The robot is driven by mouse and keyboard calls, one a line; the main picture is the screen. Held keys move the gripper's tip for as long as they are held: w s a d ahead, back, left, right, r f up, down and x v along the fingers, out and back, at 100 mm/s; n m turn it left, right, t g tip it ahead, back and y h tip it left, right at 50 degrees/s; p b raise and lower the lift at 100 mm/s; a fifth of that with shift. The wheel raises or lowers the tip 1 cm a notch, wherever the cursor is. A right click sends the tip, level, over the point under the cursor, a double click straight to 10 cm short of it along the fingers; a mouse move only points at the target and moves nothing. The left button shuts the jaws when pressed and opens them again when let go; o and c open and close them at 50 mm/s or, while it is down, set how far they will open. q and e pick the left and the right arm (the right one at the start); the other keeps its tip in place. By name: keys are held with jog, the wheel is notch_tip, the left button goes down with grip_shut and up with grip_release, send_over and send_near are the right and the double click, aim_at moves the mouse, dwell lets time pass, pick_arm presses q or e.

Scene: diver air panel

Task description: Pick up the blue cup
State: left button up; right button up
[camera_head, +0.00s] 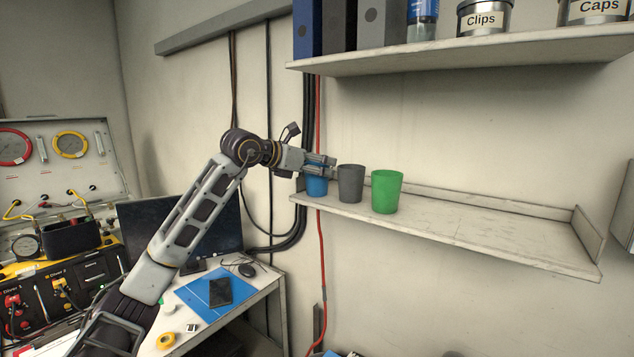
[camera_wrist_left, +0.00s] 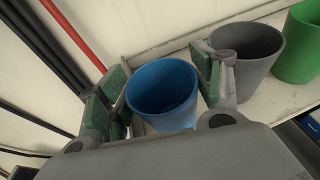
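The blue cup (camera_head: 316,186) stands upright at the left end of the lower wall shelf, partly hidden by my left gripper (camera_head: 328,166) in the head view. In the left wrist view the blue cup (camera_wrist_left: 163,95) sits between the two green-padded fingers of my left gripper (camera_wrist_left: 160,92). The fingers are spread on either side of it. A small gap shows at the right finger; whether the left finger touches cannot be told. My right gripper is not in view.
A grey cup (camera_head: 351,183) stands close to the right of the blue cup, then a green cup (camera_head: 386,191). The right part of the lower shelf (camera_head: 490,228) is clear. An upper shelf (camera_head: 450,52) with binders and tins hangs above. A red cable (camera_head: 320,260) runs down the wall.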

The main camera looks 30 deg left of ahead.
pick_arm(q)
jog(key=c, duration=0.3)
jog(key=shift+c, duration=0.2)
jog(key=shift+s+r, duration=0.45)
jog(key=shift+r, duration=3.15)
pick_arm(e)
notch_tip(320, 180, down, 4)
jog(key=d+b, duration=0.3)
jog(key=b, duration=0.1)
pick_arm(q)
jog(key=s+a+b, duration=0.1)
jog(key=s+b, duration=0.2)
jog(key=s, duration=1.6)
jog(key=shift+a, duration=0.3)
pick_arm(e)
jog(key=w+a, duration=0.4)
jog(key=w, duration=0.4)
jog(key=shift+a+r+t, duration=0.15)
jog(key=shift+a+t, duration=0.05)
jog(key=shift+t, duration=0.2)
